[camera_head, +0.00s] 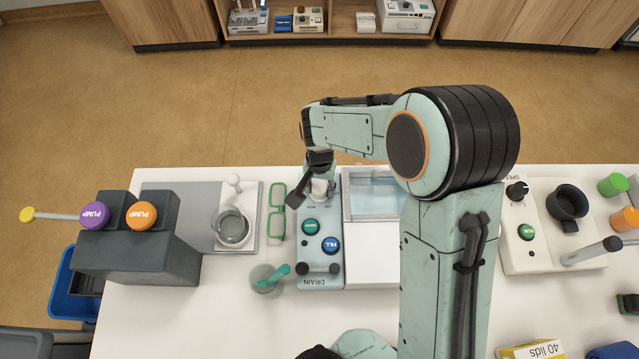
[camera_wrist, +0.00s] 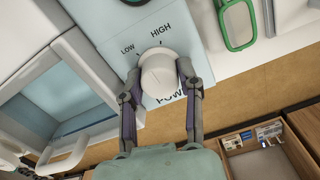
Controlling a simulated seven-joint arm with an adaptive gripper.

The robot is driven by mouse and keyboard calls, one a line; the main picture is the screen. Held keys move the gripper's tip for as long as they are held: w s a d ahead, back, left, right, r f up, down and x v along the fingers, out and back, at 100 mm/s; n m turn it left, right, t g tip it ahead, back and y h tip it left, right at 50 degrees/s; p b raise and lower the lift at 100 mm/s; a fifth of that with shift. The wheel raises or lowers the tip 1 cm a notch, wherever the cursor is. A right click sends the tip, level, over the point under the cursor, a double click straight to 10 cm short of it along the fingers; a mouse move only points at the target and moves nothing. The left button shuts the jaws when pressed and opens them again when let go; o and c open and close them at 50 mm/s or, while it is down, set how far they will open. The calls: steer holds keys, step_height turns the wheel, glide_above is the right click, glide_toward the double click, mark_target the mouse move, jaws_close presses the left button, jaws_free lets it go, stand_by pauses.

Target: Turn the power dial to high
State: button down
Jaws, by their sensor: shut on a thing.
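The white power dial (camera_wrist: 165,74) sits on a pale blue control panel (camera_wrist: 108,22). The words LOW and HIGH are printed beside the dial in the wrist view, with POWER partly hidden behind it. Which mark the dial points at is hard to make out. My gripper (camera_wrist: 159,80) is shut on the dial, one finger on each side. In the head view the dial (camera_head: 319,187) is partly covered by my gripper (camera_head: 316,184) at the panel's far end. The same panel (camera_head: 318,258) carries a green button (camera_head: 310,226) and a blue FILL button (camera_head: 331,245).
A water basin (camera_head: 348,213) stands right of the panel. Farther left is a dark block with PUMP knobs (camera_head: 140,258). Another device (camera_head: 540,254) stands right of my arm.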

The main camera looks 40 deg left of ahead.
mark_target(320, 187)
steer(key=m, duration=0.6)
stand_by(0.6)
steer(key=c, duration=0.7)
jaws_free()
step_height(320, 187, up, 12)
